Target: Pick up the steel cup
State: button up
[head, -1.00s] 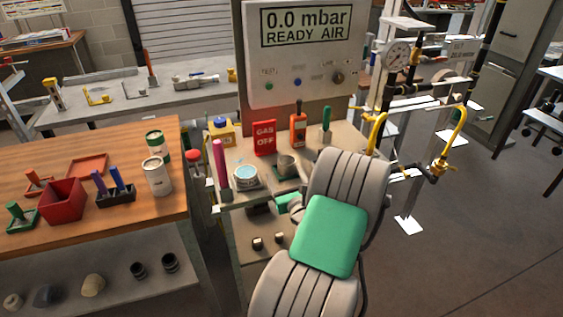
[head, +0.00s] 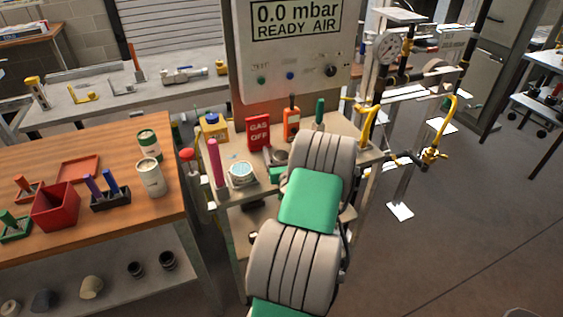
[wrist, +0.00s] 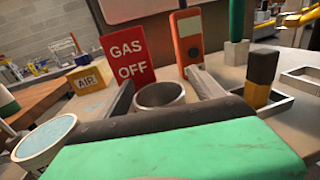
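The steel cup (wrist: 160,96) is a small grey open-topped cup standing on the cart top, seen in the wrist view with its lower part hidden by my gripper's body. My gripper (wrist: 160,78) is open, with one grey finger on each side of the cup. The fingers look apart from the cup's walls, though the gaps are narrow. In the head view the cup (head: 280,157) shows only in part, beyond my arm, which hides most of my gripper.
A red GAS OFF sign (wrist: 127,60) and an orange device (wrist: 187,42) stand behind the cup. A round container of blue liquid (wrist: 48,138) is to the left. A pink cylinder (head: 214,162) stands at the cart's left.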

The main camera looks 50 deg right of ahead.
jog(key=c, duration=1.6)
jog(key=shift+o, duration=0.2)
